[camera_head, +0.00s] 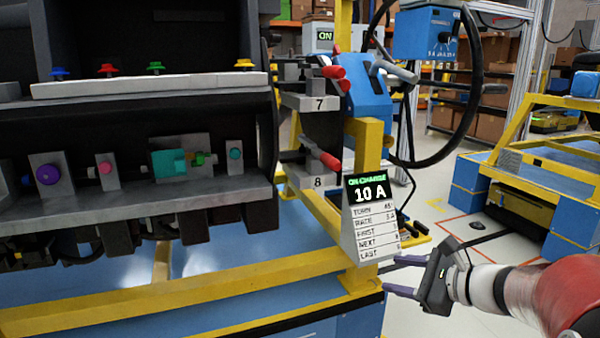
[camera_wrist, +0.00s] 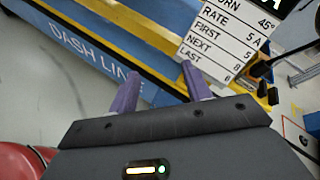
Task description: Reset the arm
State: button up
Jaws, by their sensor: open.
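My gripper (camera_head: 398,275) is at the right of the head view, with its two purple fingers apart and nothing between them. It points left toward the yellow and blue dash line frame, just below and right of the sign. In the wrist view the fingers of my gripper (camera_wrist: 158,88) stand apart and empty. The white sign (camera_head: 372,225) with a black header reads "10 A" and hangs on the yellow post. The sign also shows in the wrist view (camera_wrist: 225,40), beyond the right finger. My arm reaches in from the right edge.
The dashboard module (camera_head: 130,205) fills the left, with colored knobs and small blocks on its shelves. A blue charger tool (camera_head: 368,98) and red-handled clamps (camera_head: 330,72) sit above the sign. A blue and yellow cart (camera_head: 560,185) stands at the right.

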jog(key=s+a+r+n+g+h+p, duration=0.1)
jog(key=s+a+n+g+p, duration=0.1)
jog(key=s+a+n+g, duration=0.4)
jog(key=s+d+r+n+t+h+p, duration=0.1)
jog(key=s+n+h+p, duration=0.2)
jog(key=s+n+h, duration=0.5)
jog(key=s+n, duration=0.7)
jog(key=shift+s+d+r+t+h+p, duration=0.2)
jog(key=shift+d+r+t+h+p, duration=0.1)
jog(key=shift+r, duration=0.1)
